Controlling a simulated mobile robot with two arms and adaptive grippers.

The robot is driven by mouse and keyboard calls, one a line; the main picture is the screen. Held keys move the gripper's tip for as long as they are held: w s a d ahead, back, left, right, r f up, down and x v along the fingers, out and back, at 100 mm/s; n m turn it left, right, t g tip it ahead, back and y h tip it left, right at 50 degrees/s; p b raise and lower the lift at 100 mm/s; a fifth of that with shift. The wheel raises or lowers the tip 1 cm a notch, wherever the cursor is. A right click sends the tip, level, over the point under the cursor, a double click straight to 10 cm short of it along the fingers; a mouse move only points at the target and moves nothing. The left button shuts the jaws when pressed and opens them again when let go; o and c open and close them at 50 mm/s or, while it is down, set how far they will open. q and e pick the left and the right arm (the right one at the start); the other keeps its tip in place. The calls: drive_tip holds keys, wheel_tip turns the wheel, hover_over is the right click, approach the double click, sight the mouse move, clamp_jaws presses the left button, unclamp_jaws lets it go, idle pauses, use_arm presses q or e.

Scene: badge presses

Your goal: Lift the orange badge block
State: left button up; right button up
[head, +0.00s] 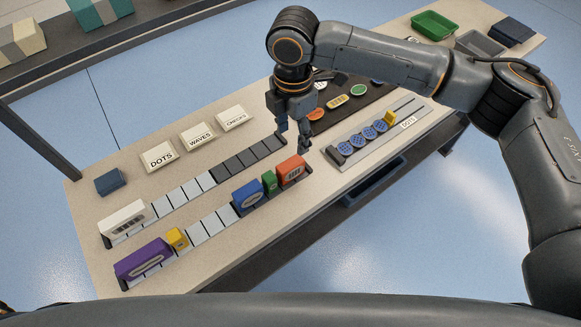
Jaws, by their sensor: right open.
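The orange badge block (292,171) sits at the right end of the near rail (217,219), beside a small green block (269,182). A blue block (247,196) stands just left of the green one. My right gripper (294,143) points down just behind and above the orange block, with its fingers apart and nothing between them. The fingers look close to the block's far top side; whether they touch it I cannot tell. My left gripper is not in view.
A purple block (142,257), a yellow block (177,238) and a white block (123,217) stand on the rails to the left. Label cards (158,156) lie behind. A tray of blue discs (367,137) is to the right. The table's front edge is close.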

sight(290, 163)
wheel_tip(290, 163, down, 8)
drive_tip(key=shift+p, duration=0.65)
drive_tip(key=f, duration=0.1)
drive_tip(key=f+p, duration=0.1)
drive_tip(key=f, duration=0.1)
drive_tip(key=f+p, duration=0.1)
drive_tip(key=shift+a+f, duration=0.25)
drive_tip(key=shift+f, duration=0.55)
drive_tip(key=shift+c, duration=0.2)
clamp_jaws()
